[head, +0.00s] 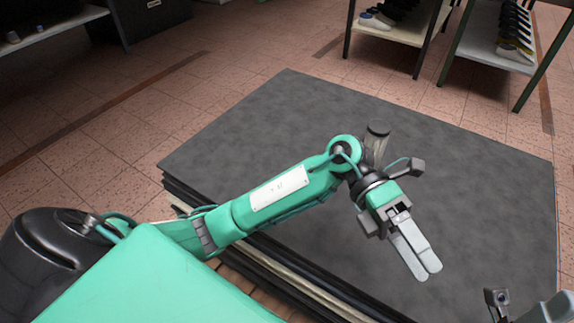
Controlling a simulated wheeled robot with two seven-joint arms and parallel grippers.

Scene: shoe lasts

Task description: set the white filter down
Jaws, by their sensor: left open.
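My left gripper (428,271) is over the right part of the dark grey table top, its two pale fingers pointing down and to the right. It is open with a narrow gap, and I see nothing between the fingers. A pale grey cylinder with a dark top (376,142) shows just behind my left wrist, which hides its lower part. I cannot tell whether it is the white filter, and no other filter is seen. Part of my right gripper (548,309) shows at the bottom right corner; its fingertips are cut off or unclear.
The dark grey table top (290,120) is bare and free to the left and behind my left arm. Beyond it is a tiled floor. Shelves with shoe lasts (514,52) stand at the back right, and another shelf (50,33) is at the back left.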

